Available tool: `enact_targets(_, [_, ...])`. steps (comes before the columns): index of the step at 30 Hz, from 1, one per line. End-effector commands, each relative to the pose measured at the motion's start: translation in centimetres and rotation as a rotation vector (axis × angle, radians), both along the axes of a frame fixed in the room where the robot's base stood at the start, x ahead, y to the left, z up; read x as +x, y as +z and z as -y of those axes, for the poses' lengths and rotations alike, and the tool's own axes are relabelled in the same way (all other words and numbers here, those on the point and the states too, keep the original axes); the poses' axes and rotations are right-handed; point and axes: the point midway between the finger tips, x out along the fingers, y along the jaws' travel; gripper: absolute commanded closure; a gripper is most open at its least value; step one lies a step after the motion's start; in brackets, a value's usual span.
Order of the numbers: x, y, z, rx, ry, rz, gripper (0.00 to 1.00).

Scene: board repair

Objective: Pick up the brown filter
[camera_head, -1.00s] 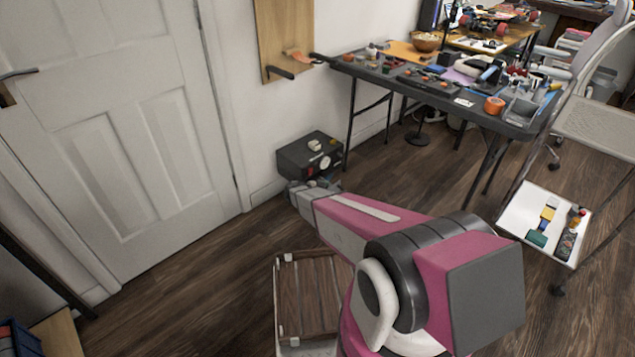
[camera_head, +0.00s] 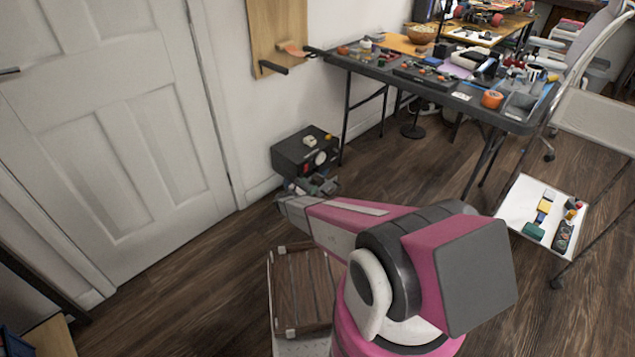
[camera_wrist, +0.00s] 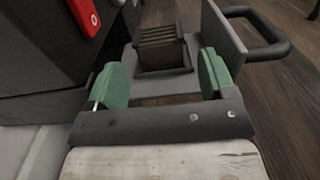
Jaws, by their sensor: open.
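The brown filter (camera_wrist: 162,48) is a small ribbed brown block in the wrist view. It sits in a grey tray-like holder (camera_wrist: 228,38) with an upright side wall and a dark loop handle on the right. My gripper (camera_wrist: 163,80) is open, with its green fingertips apart and nothing between them. The filter appears beyond the fingertips, roughly centred on the gap. In the head view my gripper (camera_head: 318,185) is low, just in front of a black box (camera_head: 292,158); I cannot make out the filter there.
The black box has a red switch (camera_wrist: 88,17) and stands close on the left in the wrist view. A white door (camera_head: 120,130) is at left. A cluttered dark table (camera_head: 455,92) stands behind, and a white tray (camera_head: 515,205) with small parts is at right. Wood floor is open between.

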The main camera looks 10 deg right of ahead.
Motion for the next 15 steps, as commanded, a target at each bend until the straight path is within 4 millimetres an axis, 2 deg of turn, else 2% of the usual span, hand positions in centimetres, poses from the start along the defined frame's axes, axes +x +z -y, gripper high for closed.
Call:
enact_targets(12, [3.1, 0.5, 3.7, 0.001, -0.002, 0.001, 0.23])
enact_targets(15, [3.3, 0.5, 4.0, 0.001, -0.001, 0.001, 0.23])
